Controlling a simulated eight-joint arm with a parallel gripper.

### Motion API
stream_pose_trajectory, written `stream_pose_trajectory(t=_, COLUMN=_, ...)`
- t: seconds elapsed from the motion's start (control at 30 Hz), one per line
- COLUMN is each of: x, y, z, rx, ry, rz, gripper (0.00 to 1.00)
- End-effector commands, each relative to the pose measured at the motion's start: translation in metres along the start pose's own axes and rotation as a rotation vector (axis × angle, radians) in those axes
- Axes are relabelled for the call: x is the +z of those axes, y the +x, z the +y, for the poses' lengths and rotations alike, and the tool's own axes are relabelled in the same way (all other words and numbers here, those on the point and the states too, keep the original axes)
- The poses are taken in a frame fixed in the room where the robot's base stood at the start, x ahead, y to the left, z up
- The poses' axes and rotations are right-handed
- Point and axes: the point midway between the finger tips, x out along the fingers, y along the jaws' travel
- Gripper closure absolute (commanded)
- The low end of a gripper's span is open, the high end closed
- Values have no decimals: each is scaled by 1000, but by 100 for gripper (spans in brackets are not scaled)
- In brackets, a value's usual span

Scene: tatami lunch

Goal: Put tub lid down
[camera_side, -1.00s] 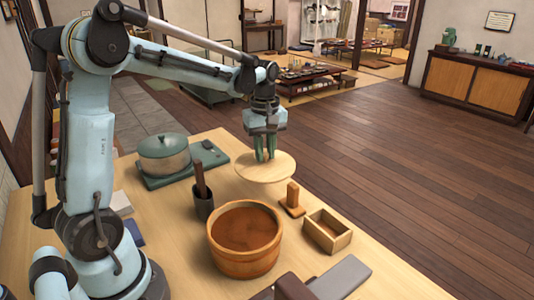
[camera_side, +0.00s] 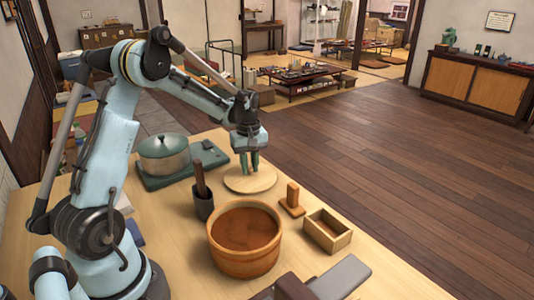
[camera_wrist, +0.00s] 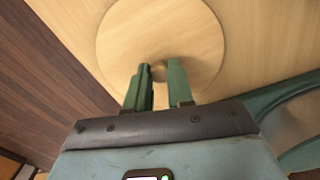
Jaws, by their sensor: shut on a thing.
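The tub lid (camera_side: 262,183) is a round, pale wooden disc at the back of the table, flat and at or just above the tabletop; I cannot tell whether it touches. My gripper (camera_side: 251,171) points down at its middle and is shut on its small knob. In the wrist view the lid (camera_wrist: 195,25) fills the top middle, and my gripper (camera_wrist: 159,78) has its two green fingers either side of the round knob. The wooden tub (camera_side: 245,262) stands open in front, with brown contents.
A dark cup with a wooden handle (camera_side: 204,206) is in front-left. A wooden stand (camera_side: 292,203) and an open box (camera_side: 328,232) are to the right.

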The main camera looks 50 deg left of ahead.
Motion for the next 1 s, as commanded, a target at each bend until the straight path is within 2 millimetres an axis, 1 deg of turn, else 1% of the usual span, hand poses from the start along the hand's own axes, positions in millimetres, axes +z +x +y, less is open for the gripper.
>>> stream_pose_trajectory(t=0.3, x=0, y=3, z=0, rx=0, ry=0, rz=0, gripper=100)
stream_pose_trajectory(t=0.33, x=0, y=3, z=0, rx=0, ry=0, rz=0, gripper=76)
stream_pose_trajectory(t=0.4, x=0, y=3, z=0, rx=0, ry=0, rz=0, gripper=66)
stream_pose_trajectory(t=0.5, x=0, y=3, z=0, rx=0, ry=0, rz=0, gripper=52)
stream_pose_trajectory(t=0.83, x=0, y=0, z=0, rx=0, ry=0, rz=0, gripper=52)
stream_pose_trajectory(t=0.93, x=0, y=-8, z=0, rx=0, ry=0, rz=0, gripper=52)
stream_pose_trajectory(t=1.0, x=0, y=-19, z=0, rx=0, ry=0, rz=0, gripper=52)
